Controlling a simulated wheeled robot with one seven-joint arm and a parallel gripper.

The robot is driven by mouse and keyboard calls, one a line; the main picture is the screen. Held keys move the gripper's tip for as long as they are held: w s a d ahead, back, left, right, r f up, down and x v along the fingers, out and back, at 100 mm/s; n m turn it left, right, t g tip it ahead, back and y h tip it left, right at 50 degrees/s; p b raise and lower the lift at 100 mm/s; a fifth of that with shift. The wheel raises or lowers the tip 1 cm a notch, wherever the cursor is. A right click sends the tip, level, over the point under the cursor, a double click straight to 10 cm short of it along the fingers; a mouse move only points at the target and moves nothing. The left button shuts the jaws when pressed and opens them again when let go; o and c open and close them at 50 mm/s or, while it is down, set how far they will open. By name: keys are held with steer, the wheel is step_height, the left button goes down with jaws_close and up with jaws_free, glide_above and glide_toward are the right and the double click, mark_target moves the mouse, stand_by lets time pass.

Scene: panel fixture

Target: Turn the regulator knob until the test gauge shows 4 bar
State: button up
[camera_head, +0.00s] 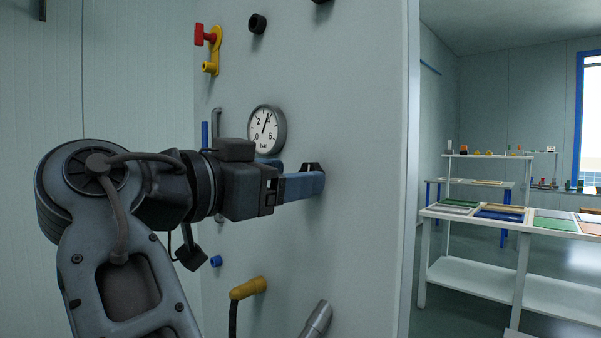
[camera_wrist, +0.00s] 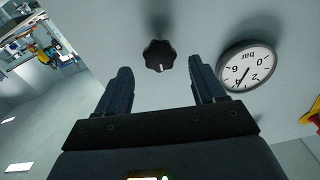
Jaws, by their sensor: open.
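The regulator knob (camera_wrist: 159,56) is black and lobed with a pale pointer mark, on the pale panel in the wrist view. My gripper (camera_wrist: 160,64) is open, its fingers on either side of the knob with gaps to both. The knob appears level with or just beyond the fingertips; the exact depth I cannot tell. In the head view my gripper (camera_head: 316,181) is close to the panel and largely hides the knob. The round white test gauge (camera_head: 266,126) has its needle just right of upright, above 2; the exact value I cannot tell. The gauge appears upside down in the wrist view (camera_wrist: 247,67).
Above on the panel are a red-and-yellow valve (camera_head: 211,50) and a black fitting (camera_head: 257,24). Below are a yellow elbow with a hose (camera_head: 248,288) and a grey cylinder (camera_head: 317,320). A grey handle (camera_head: 216,123) is left of the gauge. Tables stand far right.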

steer(key=shift+x, duration=1.4)
steer(key=shift+c, duration=0.3)
steer(key=c, duration=1)
steer(key=n+p, duration=0.3)
steer(key=n, duration=0.2)
steer(key=shift+a+p, duration=0.1)
steer(key=shift+p, duration=0.2)
steer(key=o, duration=1.1)
steer(key=shift+c, duration=0.2)
